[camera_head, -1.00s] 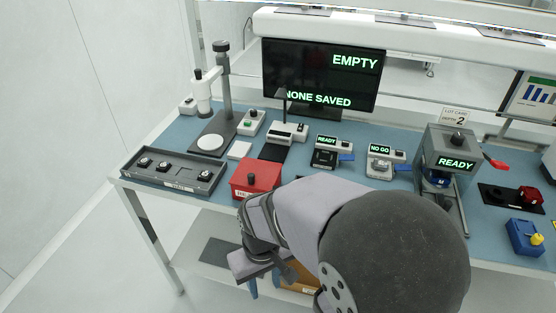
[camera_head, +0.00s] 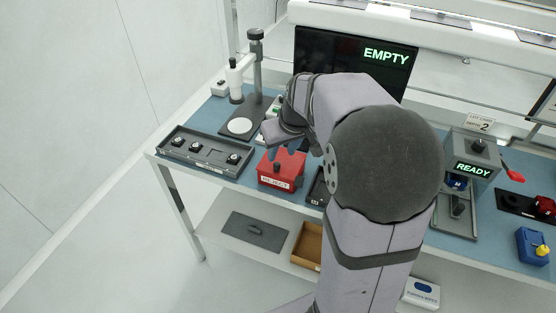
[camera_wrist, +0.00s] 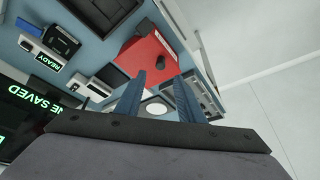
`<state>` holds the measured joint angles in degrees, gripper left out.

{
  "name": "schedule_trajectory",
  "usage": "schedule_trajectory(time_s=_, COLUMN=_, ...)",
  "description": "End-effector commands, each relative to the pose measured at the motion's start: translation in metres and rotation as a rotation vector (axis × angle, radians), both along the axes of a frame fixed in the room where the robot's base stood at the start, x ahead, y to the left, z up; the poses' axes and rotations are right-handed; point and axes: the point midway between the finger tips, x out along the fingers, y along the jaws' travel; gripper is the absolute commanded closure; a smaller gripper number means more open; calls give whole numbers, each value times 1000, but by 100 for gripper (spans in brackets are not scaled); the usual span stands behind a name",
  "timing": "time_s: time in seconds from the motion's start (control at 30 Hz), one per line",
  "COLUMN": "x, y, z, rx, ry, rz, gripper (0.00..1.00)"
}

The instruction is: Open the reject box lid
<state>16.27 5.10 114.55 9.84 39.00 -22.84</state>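The red reject box (camera_head: 284,176) sits on the blue bench top near its front edge, with a white REJECT label on its front. Its red lid looks shut, and a dark knob shows on it. My gripper (camera_head: 279,151) is above and just behind the box, fingers pointing down. In the wrist view the red box (camera_wrist: 150,60) lies just beyond the fingertips, apart from them. The two blue fingers (camera_wrist: 159,77) are spread, with nothing held between them. My arm hides part of the bench to the right of the box.
A dark tray (camera_head: 207,153) with several small parts stands left of the box. Behind it is a stand with a white round plate (camera_head: 239,126). A handler (camera_head: 470,166) reading READY is at the right. A cardboard box (camera_head: 307,243) is on the shelf below.

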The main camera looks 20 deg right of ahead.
Motion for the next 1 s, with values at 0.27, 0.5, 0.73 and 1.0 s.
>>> schedule_trajectory(time_s=0.27, x=6, y=1, z=-15, rx=1, ry=5, rz=0, gripper=65)
schedule_trajectory(time_s=0.5, x=17, y=1, z=-43, rx=3, ry=6, rz=-1, gripper=65)
schedule_trajectory(time_s=0.73, x=25, y=1, z=-61, rx=1, ry=3, rz=-1, gripper=65)
schedule_trajectory(time_s=1.0, x=28, y=0, z=-68, rx=1, ry=1, rz=-2, gripper=65)
